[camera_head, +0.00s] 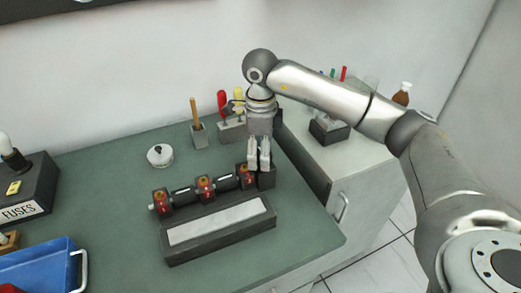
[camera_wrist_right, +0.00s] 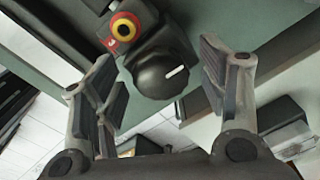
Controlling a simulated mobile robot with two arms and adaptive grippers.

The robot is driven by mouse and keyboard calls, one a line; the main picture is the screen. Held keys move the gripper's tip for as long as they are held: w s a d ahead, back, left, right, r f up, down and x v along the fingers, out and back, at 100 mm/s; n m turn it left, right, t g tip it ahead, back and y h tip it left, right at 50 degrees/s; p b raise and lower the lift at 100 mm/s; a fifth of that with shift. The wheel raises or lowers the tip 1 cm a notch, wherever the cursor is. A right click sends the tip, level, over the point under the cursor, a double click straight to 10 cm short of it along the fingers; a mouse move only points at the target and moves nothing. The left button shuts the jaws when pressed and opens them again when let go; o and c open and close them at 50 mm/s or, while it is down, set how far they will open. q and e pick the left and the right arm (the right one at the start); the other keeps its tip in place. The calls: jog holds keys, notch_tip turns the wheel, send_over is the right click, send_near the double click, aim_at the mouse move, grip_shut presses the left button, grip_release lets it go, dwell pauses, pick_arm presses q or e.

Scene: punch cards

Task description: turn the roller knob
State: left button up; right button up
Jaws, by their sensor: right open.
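The roller knob (camera_wrist_right: 160,72) is dark, round and ribbed, with a white pointer mark, and shows in the right wrist view beside a red and yellow round fitting (camera_wrist_right: 124,27). In the head view the roller assembly (camera_head: 204,187) lies on the green bench, with several red blocks along a dark roller. My right gripper (camera_head: 260,168) points down over its right end, largely hiding the knob there. In the right wrist view its two fingers (camera_wrist_right: 160,82) are open, one on each side of the knob, with gaps on both sides. My left gripper is not in view.
A dark block with a pale top strip (camera_head: 218,221) lies in front of the roller. A round white dish (camera_head: 160,155), a pencil holder (camera_head: 199,136) and a tool rack (camera_head: 231,130) stand behind. A blue tray (camera_head: 40,268) and fuse box (camera_head: 30,190) are left.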

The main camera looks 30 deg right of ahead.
jog(key=shift+r, duration=0.1)
notch_tip(320, 180, up, 12)
dwell(0.5)
dwell(0.4)
